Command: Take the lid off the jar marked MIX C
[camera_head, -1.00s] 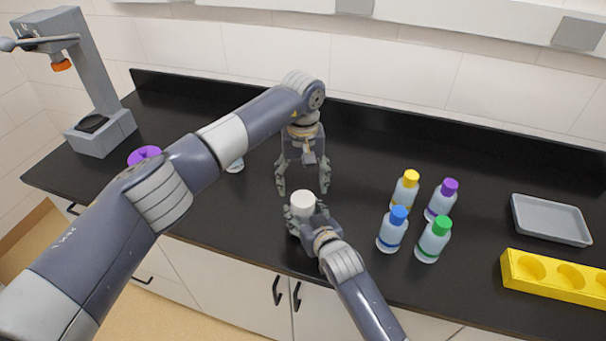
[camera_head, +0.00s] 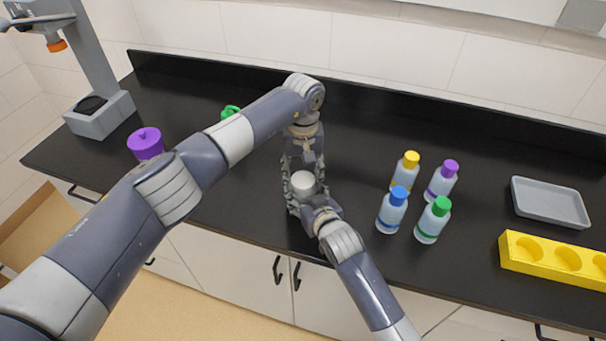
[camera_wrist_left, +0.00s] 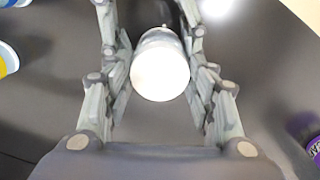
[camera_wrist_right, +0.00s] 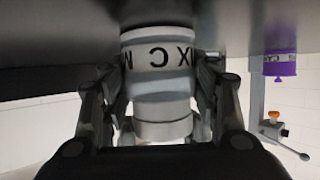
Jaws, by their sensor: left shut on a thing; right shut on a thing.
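The jar marked MIX C (camera_wrist_right: 158,85) is a pale cylinder with dark lettering, appearing inverted in the right wrist view. Its white lid (camera_head: 302,181) faces up in the head view and shows as a white disc (camera_wrist_left: 160,72) in the left wrist view. My right gripper (camera_head: 306,200) comes from the front and is shut on the jar's body. My left gripper (camera_head: 301,180) comes from the back, with its fingers on either side of the lid, shut on it. The left fingers partly hide the jar. The lid is on the jar.
Several capped bottles (camera_head: 393,212) stand to the right. Beyond them are a grey tray (camera_head: 550,219) and a yellow rack (camera_head: 512,254). A purple item (camera_head: 145,143) and a green item (camera_head: 229,112) show beside my left arm, near a grey stand (camera_head: 98,118). The black counter's middle back is clear.

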